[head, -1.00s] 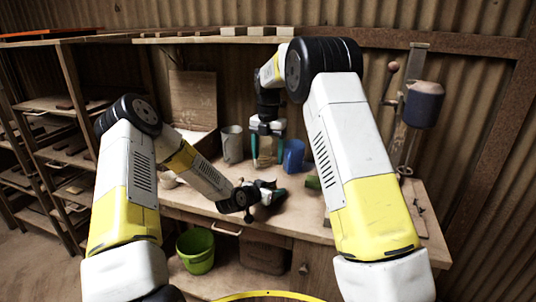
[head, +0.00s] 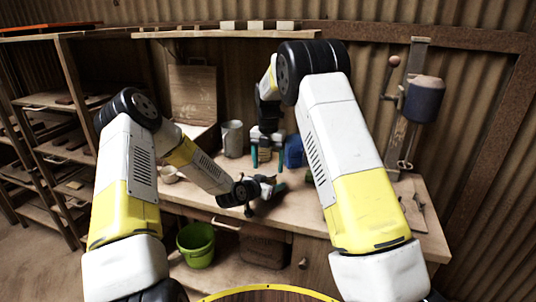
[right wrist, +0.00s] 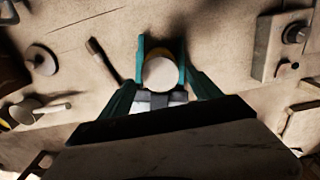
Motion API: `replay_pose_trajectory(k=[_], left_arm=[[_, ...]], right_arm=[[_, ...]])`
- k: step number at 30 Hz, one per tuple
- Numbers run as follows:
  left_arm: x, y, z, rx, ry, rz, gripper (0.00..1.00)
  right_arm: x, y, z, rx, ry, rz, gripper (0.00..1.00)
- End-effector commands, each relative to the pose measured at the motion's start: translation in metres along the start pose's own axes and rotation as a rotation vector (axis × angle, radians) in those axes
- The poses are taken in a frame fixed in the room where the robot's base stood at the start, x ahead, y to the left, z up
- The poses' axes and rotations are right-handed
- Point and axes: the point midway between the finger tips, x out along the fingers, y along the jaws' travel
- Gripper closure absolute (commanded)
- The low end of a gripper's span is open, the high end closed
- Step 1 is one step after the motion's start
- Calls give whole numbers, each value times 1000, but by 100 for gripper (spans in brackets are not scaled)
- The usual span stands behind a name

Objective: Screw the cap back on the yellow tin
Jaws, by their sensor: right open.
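My right gripper (head: 267,158) is over the bench with its teal fingers pointing down and apart. In the right wrist view, its open fingers (right wrist: 161,48) stand on either side of a round cream disc (right wrist: 160,73). A yellow edge (right wrist: 161,50) shows just beyond the disc. I cannot tell whether the disc is the cap or the top of the yellow tin, or whether a finger touches it.
A blue container (head: 294,152) stands right behind my right gripper, and a grey can (head: 232,138) stands to its left. A pale cup (head: 169,174) is at the bench's left. A green bucket (head: 196,244) sits below. The lever press (head: 424,98) is at the right.

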Motion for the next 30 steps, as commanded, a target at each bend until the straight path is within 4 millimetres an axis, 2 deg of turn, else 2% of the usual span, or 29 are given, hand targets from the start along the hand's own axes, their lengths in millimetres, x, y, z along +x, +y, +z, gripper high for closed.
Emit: replay_pose_trajectory(k=[6,16,26,30], left_arm=[[0,0,0,0,0,0,100],[0,0,0,0,0,0,100],[0,0,0,0,0,0,100],[0,0,0,0,0,0,100]], right_arm=[[19,0,0,1,0,-1,27],[21,0,0,1,0,0,29],[20,0,0,1,-1,1,94],[20,0,0,38,-1,1,94]])
